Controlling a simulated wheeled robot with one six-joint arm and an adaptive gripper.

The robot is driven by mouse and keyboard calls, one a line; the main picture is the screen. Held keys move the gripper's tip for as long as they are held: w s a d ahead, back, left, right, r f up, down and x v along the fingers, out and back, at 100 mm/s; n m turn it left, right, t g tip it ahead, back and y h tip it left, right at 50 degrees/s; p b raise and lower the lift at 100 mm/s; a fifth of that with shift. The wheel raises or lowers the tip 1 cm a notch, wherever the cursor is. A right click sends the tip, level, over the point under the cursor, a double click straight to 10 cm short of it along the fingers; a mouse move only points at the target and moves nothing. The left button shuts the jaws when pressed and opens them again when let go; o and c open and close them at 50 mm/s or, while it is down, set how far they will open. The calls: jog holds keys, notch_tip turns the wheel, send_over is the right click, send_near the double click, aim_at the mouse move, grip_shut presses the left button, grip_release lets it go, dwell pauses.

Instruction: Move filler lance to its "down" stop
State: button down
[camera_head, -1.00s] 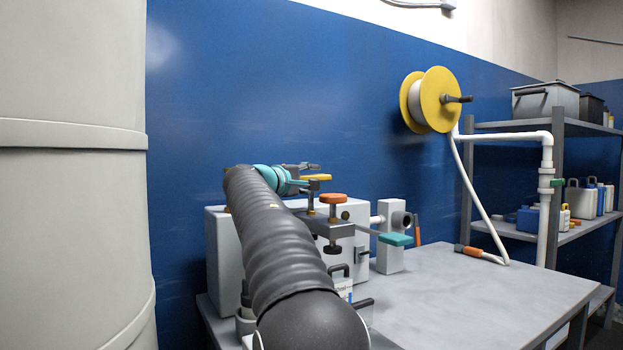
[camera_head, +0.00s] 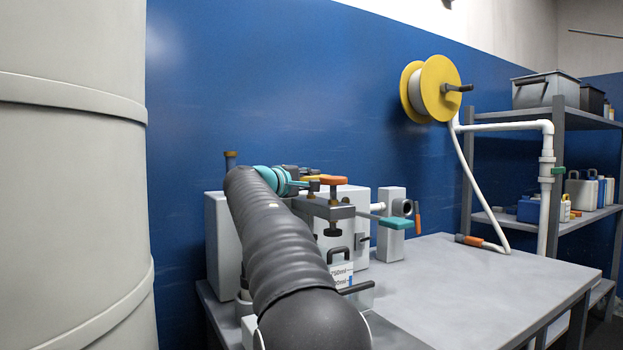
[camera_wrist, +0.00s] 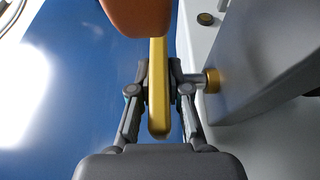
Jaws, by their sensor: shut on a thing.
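My gripper (camera_wrist: 158,88) is shut on a yellow bar (camera_wrist: 158,118), with one finger on each side of it in the wrist view. The bar looks like the handle of the filler lance; the lance below it cannot be made out. In the head view the yellow bar (camera_head: 314,179) shows just past my gripper (camera_head: 299,183), at about the height of an orange knob (camera_head: 334,181). This knob sits above a grey bracket (camera_head: 326,208) and shows at the top of the wrist view (camera_wrist: 137,14). My arm hides much of the machine.
A teal lever (camera_head: 396,222) sticks out over the grey table (camera_head: 480,285), whose right part is clear. A brass-coloured knob (camera_wrist: 212,80) is close to the right finger. A large pale tank (camera_head: 75,180) is at left.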

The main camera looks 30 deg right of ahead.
jog(key=shift+f, duration=0.3)
jog(key=c, duration=1.1)
grip_release()
jog(key=shift+a+r, duration=0.1)
jog(key=shift+s+a, duration=0.15)
jog(key=shift+a, duration=0.15)
jog(key=v, duration=1.1)
jog(key=shift+a, duration=0.1)
